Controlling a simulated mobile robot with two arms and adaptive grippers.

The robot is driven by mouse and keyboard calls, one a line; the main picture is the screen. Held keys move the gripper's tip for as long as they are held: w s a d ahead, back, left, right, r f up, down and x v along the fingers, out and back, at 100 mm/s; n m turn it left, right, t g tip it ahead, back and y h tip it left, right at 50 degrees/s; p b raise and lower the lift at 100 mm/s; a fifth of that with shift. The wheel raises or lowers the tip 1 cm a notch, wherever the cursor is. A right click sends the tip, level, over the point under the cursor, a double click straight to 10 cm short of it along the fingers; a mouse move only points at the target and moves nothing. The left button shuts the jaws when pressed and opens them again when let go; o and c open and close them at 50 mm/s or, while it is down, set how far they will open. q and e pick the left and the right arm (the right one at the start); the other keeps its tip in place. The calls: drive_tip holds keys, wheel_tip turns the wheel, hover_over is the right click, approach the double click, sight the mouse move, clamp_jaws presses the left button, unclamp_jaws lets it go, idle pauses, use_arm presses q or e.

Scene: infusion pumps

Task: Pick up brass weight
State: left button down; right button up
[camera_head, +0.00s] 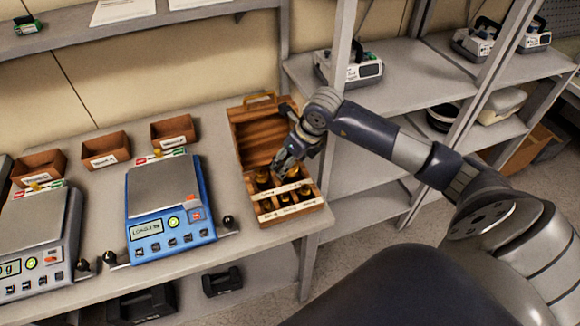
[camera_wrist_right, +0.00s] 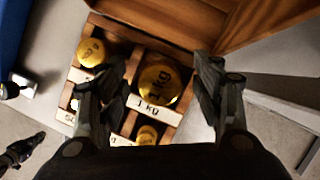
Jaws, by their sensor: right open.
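A wooden box (camera_head: 263,219) with its lid open stands at the right end of the table, holding several brass weights in compartments. In the right wrist view, a large brass weight (camera_wrist_right: 158,84) marked "1 kg" sits upright in its compartment, behind a white "1 kg" label. Smaller brass weights sit beside it, one at the upper left (camera_wrist_right: 90,52) and one below (camera_wrist_right: 147,134). My right gripper (camera_head: 283,167) is over the box. In the wrist view its open fingers (camera_wrist_right: 163,72) are on either side of the 1 kg weight. Contact cannot be told. My left gripper does not show.
A blue scale (camera_head: 172,248) stands left of the box, with a grey scale (camera_head: 38,275) farther left. Small brown bins (camera_head: 105,149) line the table's back. Shelves with a pump (camera_head: 349,68) stand to the right. A shelf upright (camera_head: 333,120) rises close beside the box and my arm.

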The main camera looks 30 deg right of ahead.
clamp_jaws()
drive_tip(key=shift+w+r, duration=0.15)
drive_tip(key=shift+r, duration=0.25)
wheel_tip(320, 180, up, 9)
drive_tip(key=shift+r+b, duration=0.15)
drive_tip(key=shift+b, duration=1.1)
